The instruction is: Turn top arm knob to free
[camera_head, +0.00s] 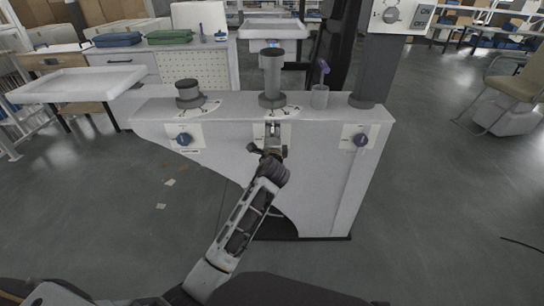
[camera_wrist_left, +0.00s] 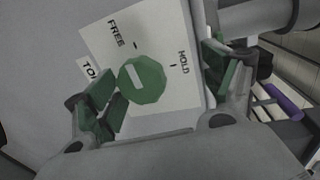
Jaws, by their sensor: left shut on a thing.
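The green round knob (camera_wrist_left: 142,80) is on a white label plate (camera_wrist_left: 165,30) marked FREE and HOLD in the left wrist view. A pale bar mark lies on the knob's upper-left part. A small label beside the plate is partly cut off and starts with "TO". In the head view my left gripper (camera_head: 268,151) is at the middle plate (camera_head: 285,130) of the grey console and hides the knob. My right gripper is not in view.
The grey console (camera_head: 325,190) carries blue knobs at left (camera_head: 184,140) and right (camera_head: 361,140). On top stand dark cylinders (camera_head: 272,75) and a grey cup (camera_head: 319,97) with a purple-topped item. A white tray (camera_head: 75,84) is at left.

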